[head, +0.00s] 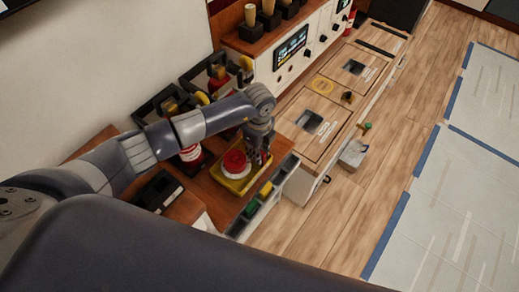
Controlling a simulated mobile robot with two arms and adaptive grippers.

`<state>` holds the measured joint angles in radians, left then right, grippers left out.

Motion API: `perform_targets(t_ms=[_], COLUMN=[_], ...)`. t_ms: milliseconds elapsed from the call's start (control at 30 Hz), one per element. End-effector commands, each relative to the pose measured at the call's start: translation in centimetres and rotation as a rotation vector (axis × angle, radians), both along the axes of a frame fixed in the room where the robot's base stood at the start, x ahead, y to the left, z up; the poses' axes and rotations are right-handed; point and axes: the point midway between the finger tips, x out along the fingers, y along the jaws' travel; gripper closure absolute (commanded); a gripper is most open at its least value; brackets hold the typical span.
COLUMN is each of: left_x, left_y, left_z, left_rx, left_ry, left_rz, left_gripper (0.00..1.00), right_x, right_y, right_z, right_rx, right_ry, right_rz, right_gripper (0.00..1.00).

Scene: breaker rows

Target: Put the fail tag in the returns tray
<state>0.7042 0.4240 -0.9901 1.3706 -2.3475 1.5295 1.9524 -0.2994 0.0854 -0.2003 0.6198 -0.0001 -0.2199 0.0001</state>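My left gripper (260,155) points down over the right edge of a yellow tray (231,186) on the brown counter. A round red object with a pale rim (235,163) sits on that tray, just left of the gripper fingers. Whether the fingers are open or touch anything is too small to tell. A narrow grey divided holder (283,172) runs along the counter's front edge, with a green piece (250,210) and a yellow piece (266,188) in it. I cannot make out which item is the fail tag or which is the returns tray. My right gripper is out of view.
Dark bins with red and yellow items (218,75) stand behind my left arm. A black box (157,190) lies left of the yellow tray. A wooden-topped cabinet (318,108) with dark recesses stands to the right.

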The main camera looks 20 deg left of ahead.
Motion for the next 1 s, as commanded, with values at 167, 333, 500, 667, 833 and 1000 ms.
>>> perform_targets(t_ms=[167,333,500,667,833,1000], left_x=[0.2,0.3,0.3,0.3,0.2,0.2], left_y=[-0.2,-0.2,-0.2,-0.2,-0.2,-0.2], left_z=[1.9,5.5,9.3,11.9,13.1,13.4], left_rx=[-0.005,-0.006,-0.006,-0.005,-0.005,-0.005], left_ry=[-0.007,-0.010,-0.010,-0.009,-0.006,-0.006], left_rz=[-0.001,-0.002,-0.001,-0.002,-0.001,-0.001], left_gripper=[0.77,0.77,0.77,0.77,0.77,0.77], right_x=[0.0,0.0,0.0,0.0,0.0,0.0], right_y=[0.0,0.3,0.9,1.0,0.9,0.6], right_z=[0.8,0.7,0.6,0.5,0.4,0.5], right_rx=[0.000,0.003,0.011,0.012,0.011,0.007], right_ry=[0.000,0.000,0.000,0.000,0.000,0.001], right_rz=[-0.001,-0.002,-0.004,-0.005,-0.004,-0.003], right_gripper=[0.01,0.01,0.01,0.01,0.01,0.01])
